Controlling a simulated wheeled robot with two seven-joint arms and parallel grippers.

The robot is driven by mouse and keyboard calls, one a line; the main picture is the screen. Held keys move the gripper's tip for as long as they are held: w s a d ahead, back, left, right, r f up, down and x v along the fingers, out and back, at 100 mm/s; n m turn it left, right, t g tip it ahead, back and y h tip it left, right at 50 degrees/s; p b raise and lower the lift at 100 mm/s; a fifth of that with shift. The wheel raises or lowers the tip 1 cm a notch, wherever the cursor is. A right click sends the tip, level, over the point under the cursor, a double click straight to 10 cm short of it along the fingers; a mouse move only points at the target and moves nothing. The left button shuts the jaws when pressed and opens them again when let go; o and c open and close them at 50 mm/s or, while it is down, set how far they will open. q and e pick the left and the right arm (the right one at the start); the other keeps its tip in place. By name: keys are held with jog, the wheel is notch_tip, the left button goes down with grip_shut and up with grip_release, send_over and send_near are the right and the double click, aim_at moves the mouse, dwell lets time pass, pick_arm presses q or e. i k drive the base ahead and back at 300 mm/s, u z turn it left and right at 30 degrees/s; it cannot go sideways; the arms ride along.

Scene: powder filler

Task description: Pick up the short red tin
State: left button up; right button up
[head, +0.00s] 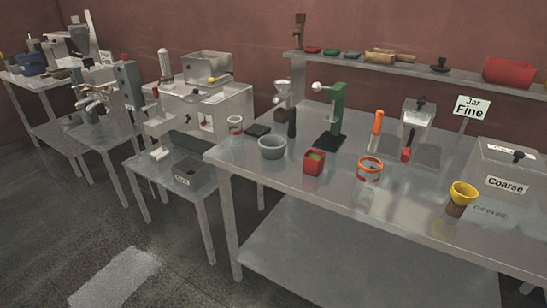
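A short, square red tin (314,167) stands upright on the long metal table (260,185), near its front edge. Its top shows a green surface. It stands between a grey bowl (272,149) on its left and a clear jar with an orange rim (369,172) on its right, apart from both. Neither of my grippers shows in the head view.
Behind the tin stands a green press (337,116) on a black base. A yellow-topped funnel cup (461,196) and boxes labelled Coarse (507,185) are farther right. A wall shelf (420,74) holds bowls. Table space in front of the tin is clear.

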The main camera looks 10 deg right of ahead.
aim_at(313, 162)
jog(key=u, duration=0.3)
jog(key=i, duration=1.35)
jog(key=z, duration=0.7)
